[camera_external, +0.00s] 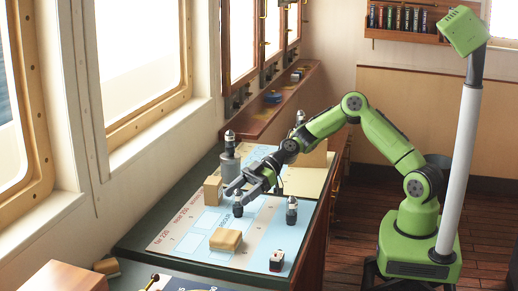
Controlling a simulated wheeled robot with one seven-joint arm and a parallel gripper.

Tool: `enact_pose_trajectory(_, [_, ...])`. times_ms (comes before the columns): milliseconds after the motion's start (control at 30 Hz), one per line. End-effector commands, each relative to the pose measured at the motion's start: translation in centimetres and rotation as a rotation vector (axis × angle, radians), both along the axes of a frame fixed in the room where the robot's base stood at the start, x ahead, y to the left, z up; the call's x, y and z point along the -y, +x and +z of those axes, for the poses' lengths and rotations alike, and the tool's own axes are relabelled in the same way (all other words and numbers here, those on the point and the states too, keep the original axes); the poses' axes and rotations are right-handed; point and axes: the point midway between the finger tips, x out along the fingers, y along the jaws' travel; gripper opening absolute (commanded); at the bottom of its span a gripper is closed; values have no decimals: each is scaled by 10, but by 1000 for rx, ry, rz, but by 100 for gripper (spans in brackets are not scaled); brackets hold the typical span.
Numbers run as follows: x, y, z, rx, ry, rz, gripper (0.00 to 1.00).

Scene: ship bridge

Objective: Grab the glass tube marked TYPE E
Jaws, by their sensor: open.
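Several small dark pieces with pale bands could be tubes, but no TYPE E marking is readable at this size. One dark upright piece (291,211) stands on the printed chart (185,243), to the right of my gripper. Another small dark piece (238,209) is just below my gripper's fingers in the picture. A third dark-topped piece (230,138) sits on a grey cylinder (229,166) behind the gripper. My gripper (237,188) is open, low over the chart, and holds nothing that I can see. Whether it touches the chart is unclear.
A tan block (212,190) stands left of my gripper and a yellowish block (226,240) lies in front. A small dark-and-white cube (277,261) is near the chart's front right. A wall rack (402,20) holds several coloured upright items.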

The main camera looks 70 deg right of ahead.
Motion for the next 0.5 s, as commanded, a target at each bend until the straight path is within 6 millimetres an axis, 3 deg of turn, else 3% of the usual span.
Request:
enact_pose_trajectory(133, [-22,12,-11,0,1,3,64])
enact_pose_trajectory(367, [-25,15,-13,-1,-1,0,64])
enact_pose_trajectory(500, [-25,14,-12,-1,-1,1,47])
